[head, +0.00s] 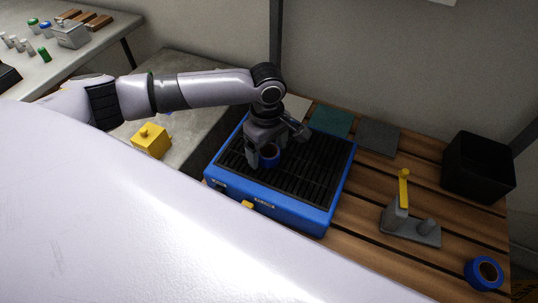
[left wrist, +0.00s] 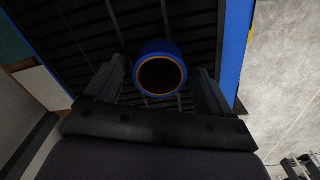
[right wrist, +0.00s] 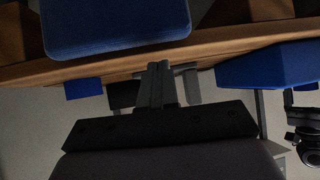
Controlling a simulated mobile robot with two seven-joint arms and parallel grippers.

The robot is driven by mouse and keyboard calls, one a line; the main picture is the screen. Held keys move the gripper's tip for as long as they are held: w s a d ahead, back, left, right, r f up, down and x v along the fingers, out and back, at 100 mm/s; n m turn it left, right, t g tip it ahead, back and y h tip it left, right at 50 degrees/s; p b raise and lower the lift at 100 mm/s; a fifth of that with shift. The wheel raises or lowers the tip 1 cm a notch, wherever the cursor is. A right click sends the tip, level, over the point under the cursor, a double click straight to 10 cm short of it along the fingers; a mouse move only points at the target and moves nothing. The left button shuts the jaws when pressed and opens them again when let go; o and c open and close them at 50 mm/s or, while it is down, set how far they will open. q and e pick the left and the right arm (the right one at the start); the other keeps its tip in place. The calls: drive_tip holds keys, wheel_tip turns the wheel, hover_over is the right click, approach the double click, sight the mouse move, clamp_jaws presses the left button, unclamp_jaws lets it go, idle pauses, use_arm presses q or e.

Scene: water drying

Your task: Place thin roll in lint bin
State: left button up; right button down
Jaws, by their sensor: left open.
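My left gripper (head: 277,148) is open above the black slatted top of a blue box. A blue roll with a brown inner ring (head: 269,155) stands on the slats between its fingers. In the left wrist view the roll (left wrist: 160,72) sits between the two fingers, with gaps at both sides. A second blue roll (head: 484,272) lies on the wooden table at the lower right. I cannot tell which roll is the thin one. A black open bin (head: 478,168), likely the lint bin, stands at the table's right back. My right gripper (right wrist: 156,82) appears shut and empty, below a table edge.
The blue slatted box (head: 270,208) stands on the wooden table (head: 350,235). A grey fixture with a yellow lever (head: 404,190) stands between box and bin. Green (head: 330,121) and grey (head: 378,137) pads lie behind. A yellow block (head: 151,141) sits on the left bench.

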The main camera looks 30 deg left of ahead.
use_arm(q)
drive_tip(key=shift+f, duration=0.25)
drive_tip(key=c, duration=1.1)
drive_tip(key=shift+r, duration=0.1)
